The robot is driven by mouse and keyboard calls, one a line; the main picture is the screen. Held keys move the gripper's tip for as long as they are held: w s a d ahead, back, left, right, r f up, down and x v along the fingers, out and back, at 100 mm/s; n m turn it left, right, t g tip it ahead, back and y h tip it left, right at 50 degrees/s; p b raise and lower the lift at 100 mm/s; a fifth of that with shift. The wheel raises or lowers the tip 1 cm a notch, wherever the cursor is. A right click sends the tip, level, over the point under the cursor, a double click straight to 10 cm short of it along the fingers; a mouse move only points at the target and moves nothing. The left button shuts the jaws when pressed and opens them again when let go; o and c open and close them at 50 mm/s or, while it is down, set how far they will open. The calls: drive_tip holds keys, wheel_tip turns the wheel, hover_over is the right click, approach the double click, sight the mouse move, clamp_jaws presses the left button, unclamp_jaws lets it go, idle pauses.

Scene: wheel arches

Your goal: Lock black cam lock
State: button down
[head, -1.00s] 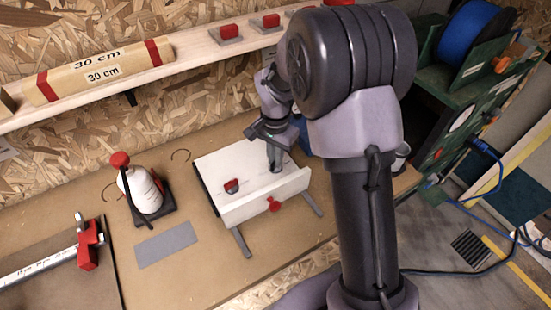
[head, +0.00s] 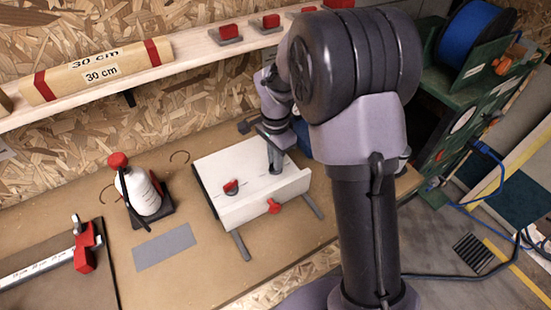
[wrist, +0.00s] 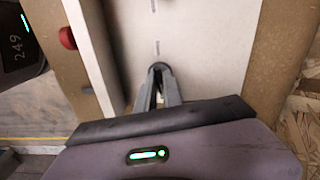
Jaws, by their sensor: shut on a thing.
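A white box (head: 222,165) with a raised front panel lies on the workbench. My gripper (head: 275,168) points down onto the right part of its top. In the wrist view my gripper (wrist: 158,75) has its fingers close together on a small dark round piece, the black cam lock (wrist: 158,66). The fingers hide most of the lock, so its turn angle cannot be told. A red cam lock (head: 231,187) sits on the box top to the left. A red knob (head: 273,206) sticks out of the front panel and also shows in the wrist view (wrist: 68,38).
A shelf (head: 190,58) with a labelled roll runs along the wall behind. A red-ended measuring tool (head: 84,248) lies far left.

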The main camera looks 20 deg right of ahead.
drive_tip(key=c, duration=1.5)
unclamp_jaws()
wheel_tip(320, 180, up, 18)
drive_tip(key=p, duration=0.6)
drive_tip(key=shift+f, duration=0.25)
drive_tip(key=s+a+n+t+b, duration=0.1)
drive_tip(key=s+n+t+b, duration=0.1)
drive_tip(key=s, duration=0.6)
drive_tip(key=s+a+n+t+y+b, duration=0.1)
drive_tip(key=s+n+t+b, duration=0.1)
drive_tip(key=s, duration=0.6)
drive_tip(key=s+a+n+t+y+b, duration=0.1)
drive_tip(key=s+a+n+b, duration=0.1)
drive_tip(key=s+n, duration=0.3)
drive_tip(key=shift+s+t+b, duration=0.4)
drive_tip(key=shift+s+b, duration=0.5)
drive_tip(key=shift+s, duration=0.6)
